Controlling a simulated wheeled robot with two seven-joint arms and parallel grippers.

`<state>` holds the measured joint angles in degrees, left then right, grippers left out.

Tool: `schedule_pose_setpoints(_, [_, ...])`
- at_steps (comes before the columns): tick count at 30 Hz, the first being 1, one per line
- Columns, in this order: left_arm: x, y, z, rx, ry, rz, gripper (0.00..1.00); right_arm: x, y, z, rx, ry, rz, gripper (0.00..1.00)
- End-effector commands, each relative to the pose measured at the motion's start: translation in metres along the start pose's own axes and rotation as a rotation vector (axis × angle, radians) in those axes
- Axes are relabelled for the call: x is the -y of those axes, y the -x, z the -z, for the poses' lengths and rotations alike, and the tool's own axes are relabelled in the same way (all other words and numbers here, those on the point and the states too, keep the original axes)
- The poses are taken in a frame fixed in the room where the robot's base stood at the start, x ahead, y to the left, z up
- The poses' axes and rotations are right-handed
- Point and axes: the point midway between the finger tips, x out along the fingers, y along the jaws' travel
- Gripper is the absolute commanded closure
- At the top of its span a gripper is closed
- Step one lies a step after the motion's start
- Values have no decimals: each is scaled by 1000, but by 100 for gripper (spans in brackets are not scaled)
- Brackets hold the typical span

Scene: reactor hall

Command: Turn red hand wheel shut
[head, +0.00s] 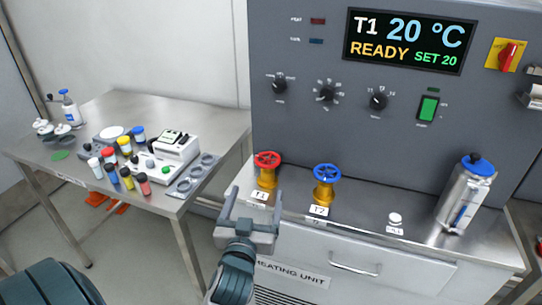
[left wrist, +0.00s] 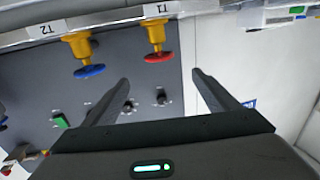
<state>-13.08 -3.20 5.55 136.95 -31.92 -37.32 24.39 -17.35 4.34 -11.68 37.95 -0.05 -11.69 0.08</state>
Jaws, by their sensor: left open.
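The red hand wheel (head: 267,158) sits on a brass valve body behind the T1 label, on the steel ledge of the heating unit. It also shows in the left wrist view (left wrist: 159,57), where the picture is upside down. My left gripper (head: 250,207) is open and empty, in front of and below the red wheel in the head view, and apart from it. Its two fingers (left wrist: 160,95) show in the left wrist view with nothing between them. My right gripper is not in view.
A blue hand wheel (head: 327,171) stands right of the red one behind the T2 label. A steel bottle (head: 467,193) stands at the right of the ledge. The panel display (head: 410,40) reads T1 20 °C READY, SET 20. A side table (head: 110,110) with jars stands left.

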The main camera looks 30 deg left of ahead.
Motion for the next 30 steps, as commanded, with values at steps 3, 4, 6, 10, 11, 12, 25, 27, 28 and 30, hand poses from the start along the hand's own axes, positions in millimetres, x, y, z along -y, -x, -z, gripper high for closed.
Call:
schedule_pose_setpoints(3, [0,0,0,0,0,0,19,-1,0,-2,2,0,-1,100])
schedule_pose_setpoints(4, [0,0,0,0,0,0,19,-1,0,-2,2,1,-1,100])
schedule_pose_setpoints(6, [0,0,0,1,0,0,19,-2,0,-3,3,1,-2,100])
schedule_pose_setpoints(10, [0,-1,0,1,0,-1,19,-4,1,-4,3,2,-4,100])
schedule_pose_setpoints(11, [0,-2,0,0,0,-1,19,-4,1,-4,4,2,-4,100])
schedule_pose_setpoints(12, [-1,-3,0,0,0,-1,19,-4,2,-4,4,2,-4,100])
schedule_pose_setpoints(25, [-1,-53,2,0,-2,-2,19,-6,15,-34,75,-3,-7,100])
schedule_pose_setpoints(27, [-1,-66,2,1,-2,-1,19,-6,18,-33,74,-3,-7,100])
schedule_pose_setpoints(28, [-1,-71,2,1,-3,-1,19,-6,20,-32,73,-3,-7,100])
schedule_pose_setpoints(30, [-1,-84,2,1,-3,-1,19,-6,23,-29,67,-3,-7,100])
